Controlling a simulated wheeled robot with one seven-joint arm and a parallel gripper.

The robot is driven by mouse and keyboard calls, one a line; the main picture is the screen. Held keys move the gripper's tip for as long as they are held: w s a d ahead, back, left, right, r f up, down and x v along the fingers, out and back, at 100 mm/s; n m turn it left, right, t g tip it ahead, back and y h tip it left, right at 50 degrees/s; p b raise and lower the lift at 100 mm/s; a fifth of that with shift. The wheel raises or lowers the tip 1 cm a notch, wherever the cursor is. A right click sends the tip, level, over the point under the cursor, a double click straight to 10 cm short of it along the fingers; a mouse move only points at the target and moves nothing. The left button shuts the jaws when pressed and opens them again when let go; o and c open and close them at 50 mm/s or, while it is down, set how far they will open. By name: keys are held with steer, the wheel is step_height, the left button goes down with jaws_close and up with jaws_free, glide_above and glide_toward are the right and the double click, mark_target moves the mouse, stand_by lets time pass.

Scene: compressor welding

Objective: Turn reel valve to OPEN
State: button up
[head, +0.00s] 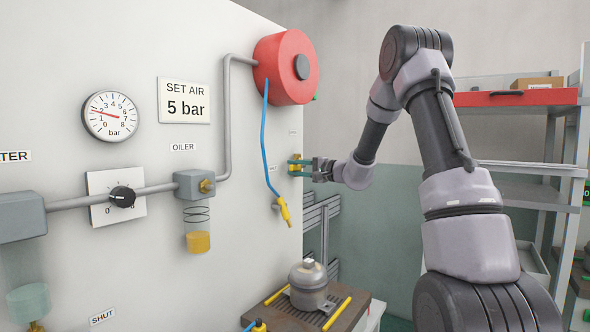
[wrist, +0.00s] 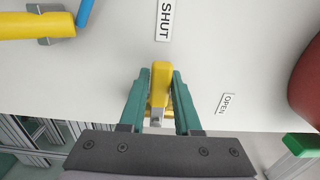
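The reel valve has a yellow lever handle (wrist: 162,84) on the wall panel. In the wrist view the handle points up toward a SHUT label (wrist: 166,20). An OPEN label (wrist: 225,104) sits to its right. My gripper (wrist: 160,78) has its two teal fingers on either side of the handle, with little gap on each side. I cannot tell whether the fingers press on it. In the head view my gripper (head: 297,168) is at the panel's right edge, and the yellow valve (head: 296,158) is partly hidden by the fingers.
The red hose reel (head: 285,68) is above my gripper, with a blue hose (head: 265,140) and yellow nozzle (head: 284,211) hanging to the left. A bench with a compressor (head: 309,287) is below. A shelf rack (head: 515,165) stands at the right.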

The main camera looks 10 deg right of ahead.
jaws_close()
stand_by(1.2)
